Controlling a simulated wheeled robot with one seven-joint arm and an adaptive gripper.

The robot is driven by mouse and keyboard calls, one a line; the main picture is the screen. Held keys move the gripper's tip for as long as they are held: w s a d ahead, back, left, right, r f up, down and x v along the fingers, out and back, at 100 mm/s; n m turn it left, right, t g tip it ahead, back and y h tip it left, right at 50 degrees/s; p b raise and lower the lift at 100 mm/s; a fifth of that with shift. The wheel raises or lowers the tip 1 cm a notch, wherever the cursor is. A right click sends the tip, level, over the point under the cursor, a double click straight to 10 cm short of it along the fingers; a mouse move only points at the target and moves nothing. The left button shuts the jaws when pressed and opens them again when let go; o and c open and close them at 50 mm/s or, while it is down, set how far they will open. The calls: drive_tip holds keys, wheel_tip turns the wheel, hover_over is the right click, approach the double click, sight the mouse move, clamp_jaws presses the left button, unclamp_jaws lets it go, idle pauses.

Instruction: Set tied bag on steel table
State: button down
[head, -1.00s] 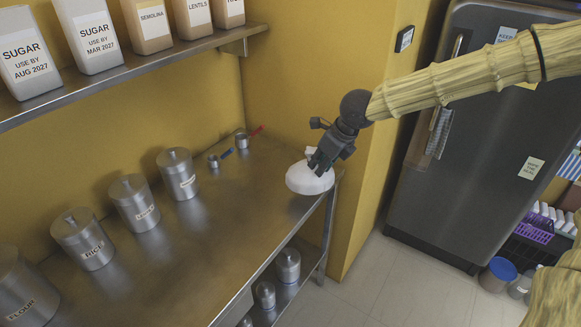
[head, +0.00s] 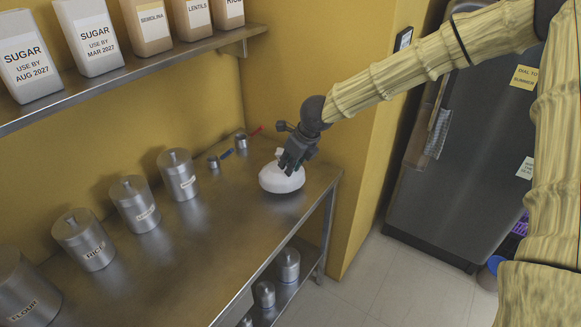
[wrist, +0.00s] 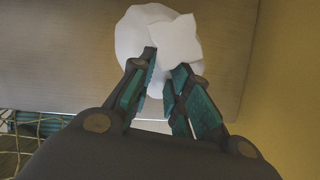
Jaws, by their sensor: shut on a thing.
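The tied bag (head: 281,180) is white and rounded, with a gathered top. It is over the right end of the steel table (head: 215,225); I cannot tell whether its underside touches the surface. My gripper (head: 287,162) comes down on the bag from above and is shut on its tied top. In the wrist view the bag (wrist: 150,50) shows beyond the fingertips of my gripper (wrist: 160,72), with a white flap spread above them. The part of the bag between the fingers is partly hidden.
Lidded steel canisters (head: 134,203) stand in a row along the table's back. Small measuring cups (head: 241,141) with coloured handles lie behind the bag. A wall shelf (head: 150,62) holds labelled containers. The table's front right is clear; a dark fridge (head: 430,170) stands to the right.

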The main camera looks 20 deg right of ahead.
drive_tip(key=shift+f, duration=0.75)
drive_tip(key=shift+f, duration=0.1)
drive_tip(key=c, duration=1.3)
unclamp_jaws()
drive_tip(key=shift+c, duration=0.2)
drive_tip(key=shift+d+r, duration=0.15)
drive_tip(key=shift+r, duration=0.35)
drive_tip(key=v, duration=1.1)
drive_tip(key=shift+s, duration=0.2)
